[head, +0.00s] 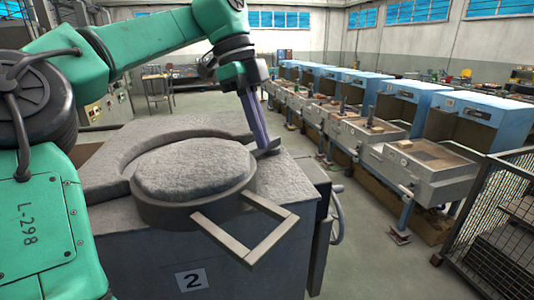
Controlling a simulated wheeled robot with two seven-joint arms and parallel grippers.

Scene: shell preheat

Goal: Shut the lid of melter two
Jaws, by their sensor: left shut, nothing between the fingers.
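Melter two is the grey block-like furnace (130,262) in front of me, with a "2" plate (191,279) on its front. Its round lid (190,166), with a rough grey top and a dark rim, lies about level over the top of the melter. A curved raised edge (150,143) shows behind the lid. A square-cornered bar handle (262,243) sticks out from the lid toward the front right. My left gripper (266,149) points down just beyond the lid's right edge, shut and empty. I cannot tell whether it touches the lid. My right gripper is out of view.
A hand wheel (337,214) is on the melter's right side. A row of blue-hooded benches (412,165) runs along the right, with a mesh cage (495,235) at the near right.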

